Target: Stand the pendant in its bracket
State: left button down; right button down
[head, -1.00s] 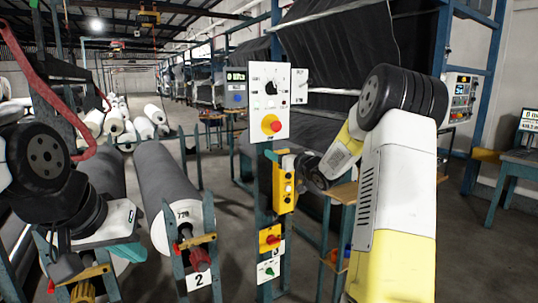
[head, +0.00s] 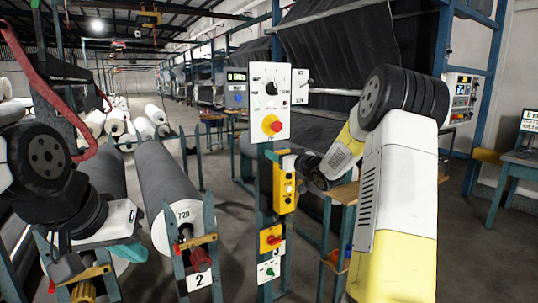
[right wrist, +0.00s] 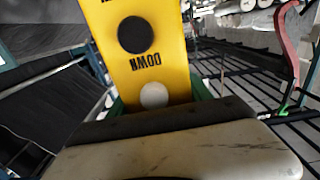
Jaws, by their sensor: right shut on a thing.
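The yellow pendant (head: 285,187) with dark round buttons is upright in front of the blue post, below the white dial panel. My right gripper (head: 305,171) is shut on it from the right. My left gripper (head: 97,252) is open and empty at the lower left, above a roll stand.
The white dial panel (head: 270,102) with a red button is above the pendant. A small yellow box with a red button (head: 271,238) is below it. A grey roll (head: 168,185) on a stand marked 2 is to the left. A wooden-topped table (head: 342,193) is behind my right arm.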

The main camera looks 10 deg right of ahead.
aim_at(268, 148)
jog(key=shift+w+r, duration=0.1)
jog(key=shift+x, duration=2.15)
jog(key=shift+w+a, duration=0.1)
jog(key=shift+x, duration=1.35)
